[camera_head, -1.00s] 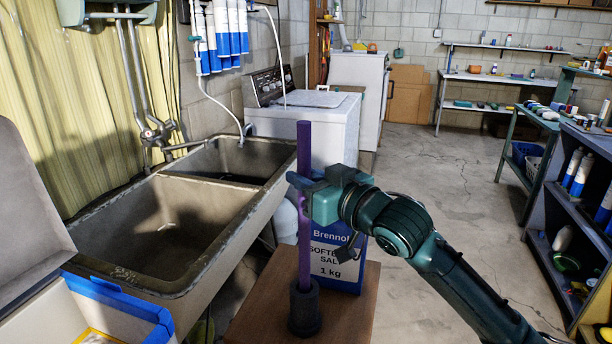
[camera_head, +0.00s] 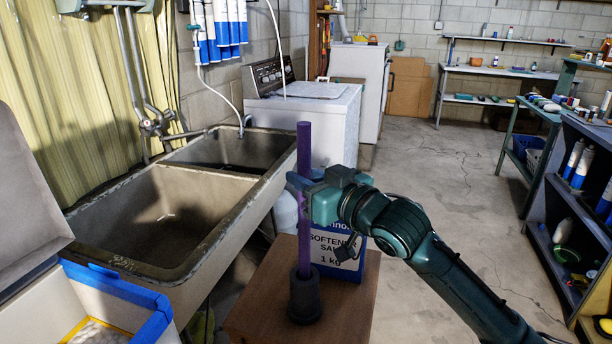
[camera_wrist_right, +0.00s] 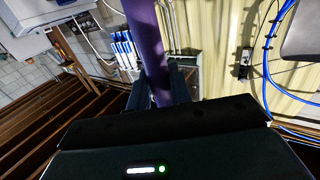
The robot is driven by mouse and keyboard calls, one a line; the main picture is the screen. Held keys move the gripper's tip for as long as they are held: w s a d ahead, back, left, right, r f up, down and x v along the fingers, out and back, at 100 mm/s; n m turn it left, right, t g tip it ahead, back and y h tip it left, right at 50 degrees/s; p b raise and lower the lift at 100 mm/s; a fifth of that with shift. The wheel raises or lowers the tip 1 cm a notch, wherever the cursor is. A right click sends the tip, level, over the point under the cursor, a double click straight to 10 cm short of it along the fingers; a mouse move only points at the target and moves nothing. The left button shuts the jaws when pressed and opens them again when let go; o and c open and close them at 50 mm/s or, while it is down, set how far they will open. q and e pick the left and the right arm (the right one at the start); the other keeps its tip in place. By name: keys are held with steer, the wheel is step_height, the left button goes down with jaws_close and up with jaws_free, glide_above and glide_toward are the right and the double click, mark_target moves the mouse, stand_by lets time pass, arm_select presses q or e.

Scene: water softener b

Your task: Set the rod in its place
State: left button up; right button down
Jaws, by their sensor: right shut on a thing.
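A long purple rod (camera_head: 304,151) stands upright, its lower end in a dark round holder (camera_head: 305,300) on a small wooden table (camera_head: 345,318). Whether it is fully seated in the holder cannot be told. My right gripper (camera_head: 306,196) is shut on the rod around its middle, coming in from the right. In the right wrist view the purple rod (camera_wrist_right: 148,50) runs between the dark fingers of the gripper (camera_wrist_right: 165,88). My left gripper is not in view.
A blue and white softener salt package (camera_head: 338,255) stands on the table just behind the rod. A double concrete sink (camera_head: 160,215) is at the left. Shelves (camera_head: 560,230) stand at the right. The floor between is clear.

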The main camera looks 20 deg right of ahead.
arm_select(q)
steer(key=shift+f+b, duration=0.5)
steer(key=shift+b, duration=0.2)
arm_select(e)
steer(key=shift+f, duration=1.35)
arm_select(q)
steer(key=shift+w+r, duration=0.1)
arm_select(e)
steer(key=c, duration=1.2)
jaws_free()
steer(key=shift+f, duration=0.1)
steer(key=shift+s, duration=0.1)
arm_select(q)
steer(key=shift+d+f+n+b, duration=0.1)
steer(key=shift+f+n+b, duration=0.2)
steer(key=shift+b, duration=0.25)
arm_select(e)
steer(key=v, duration=1.3)
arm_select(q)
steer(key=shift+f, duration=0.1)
